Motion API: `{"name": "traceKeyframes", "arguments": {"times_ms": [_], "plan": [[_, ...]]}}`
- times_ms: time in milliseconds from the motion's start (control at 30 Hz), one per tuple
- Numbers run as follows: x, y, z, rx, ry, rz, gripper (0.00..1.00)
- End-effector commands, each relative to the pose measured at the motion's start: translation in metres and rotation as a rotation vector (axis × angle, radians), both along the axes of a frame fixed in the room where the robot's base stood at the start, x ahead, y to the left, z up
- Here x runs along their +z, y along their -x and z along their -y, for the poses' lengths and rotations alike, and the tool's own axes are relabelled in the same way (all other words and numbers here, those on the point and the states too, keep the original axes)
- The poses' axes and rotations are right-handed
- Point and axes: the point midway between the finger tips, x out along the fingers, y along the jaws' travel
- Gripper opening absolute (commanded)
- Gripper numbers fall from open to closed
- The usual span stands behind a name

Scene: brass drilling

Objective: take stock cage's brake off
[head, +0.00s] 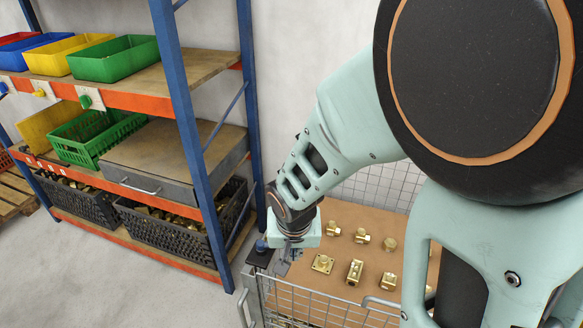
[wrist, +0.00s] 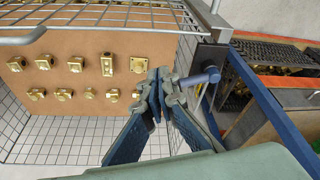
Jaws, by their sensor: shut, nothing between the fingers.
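The stock cage (head: 335,300) is a wire-mesh cage with a brown board holding several brass fittings; it also shows in the wrist view (wrist: 60,135). At its corner sits a black plate (head: 259,260) with a blue knob (head: 261,246), which looks like the brake handle. In the wrist view the blue handle (wrist: 200,77) sticks out from the black plate (wrist: 210,57), just right of my fingertips. My gripper (wrist: 163,95) is shut and empty. In the head view my gripper (head: 284,264) is just right of the knob, partly hidden by my wrist. Contact with the handle cannot be told.
A blue-and-orange shelf rack (head: 185,120) stands left of the cage, close to the handle corner. It holds coloured bins, a grey drawer (head: 150,180) and black crates (head: 165,235) of brass parts. Grey floor (head: 100,285) is clear at the front left.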

Motion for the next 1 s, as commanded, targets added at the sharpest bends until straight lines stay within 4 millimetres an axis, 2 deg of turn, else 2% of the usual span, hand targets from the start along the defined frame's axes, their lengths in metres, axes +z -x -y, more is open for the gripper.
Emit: {"name": "traceKeyframes", "arguments": {"times_ms": [33,267,433,600,1000], "plan": [[-0.016,-0.003,0.001,-0.001,0.001,-0.002,0.0],[-0.05,-0.014,0.0,0.0,0.001,0.0,0.0],[-0.05,-0.037,0.001,-0.004,0.0,0.0,0.0],[-0.052,-0.05,0.001,-0.001,0.001,0.0,0.0],[-0.053,-0.053,0.0,0.0,0.0,0.0,0.0]]}}
